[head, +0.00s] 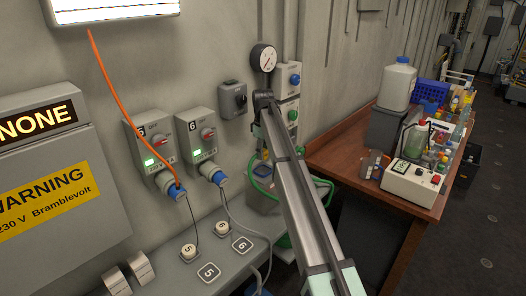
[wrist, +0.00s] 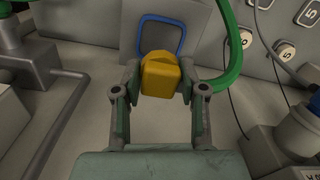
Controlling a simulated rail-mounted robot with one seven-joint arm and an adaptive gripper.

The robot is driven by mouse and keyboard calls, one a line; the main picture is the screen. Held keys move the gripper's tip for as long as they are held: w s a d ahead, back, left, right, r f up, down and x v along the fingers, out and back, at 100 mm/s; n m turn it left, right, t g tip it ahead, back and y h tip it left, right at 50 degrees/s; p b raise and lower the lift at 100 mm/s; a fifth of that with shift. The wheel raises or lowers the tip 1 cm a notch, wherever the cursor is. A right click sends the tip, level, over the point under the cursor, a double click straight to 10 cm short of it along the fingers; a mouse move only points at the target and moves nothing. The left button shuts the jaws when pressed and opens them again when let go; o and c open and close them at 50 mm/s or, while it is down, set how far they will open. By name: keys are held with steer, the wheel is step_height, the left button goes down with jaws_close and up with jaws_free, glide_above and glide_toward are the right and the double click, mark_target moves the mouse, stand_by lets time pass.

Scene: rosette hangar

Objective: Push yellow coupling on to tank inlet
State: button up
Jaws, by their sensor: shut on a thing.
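The yellow coupling (wrist: 160,75) is a yellow block between the fingertips of my gripper (wrist: 160,80) in the wrist view. My gripper is shut on it. A blue square outline (wrist: 162,32) lies just beyond the coupling on the grey surface; I cannot tell whether it is the tank inlet. A green hose (wrist: 234,45) curves past the right of the coupling. A green hose (head: 262,188) shows there beside my arm. I cannot tell whether the coupling touches anything beyond my fingers.
Two grey socket boxes, 5 (head: 150,145) and 6 (head: 198,135), have plugs and cables. An orange cable (head: 112,85) hangs down the wall. A wooden bench (head: 335,160) with a white jug (head: 397,85) stands right. Grey pipework (wrist: 50,75) is left in the wrist view.

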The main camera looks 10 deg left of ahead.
mark_target(263, 170)
steer(key=shift+f+b, duration=0.95)
steer(key=shift+f, duration=1.4)
steer(key=shift+p, duration=0.4)
stand_by(0.4)
steer(key=shift+f, duration=0.55)
stand_by(0.4)
steer(key=o, duration=1.1)
steer(key=shift+o, duration=0.2)
step_height(263, 170, up, 12)
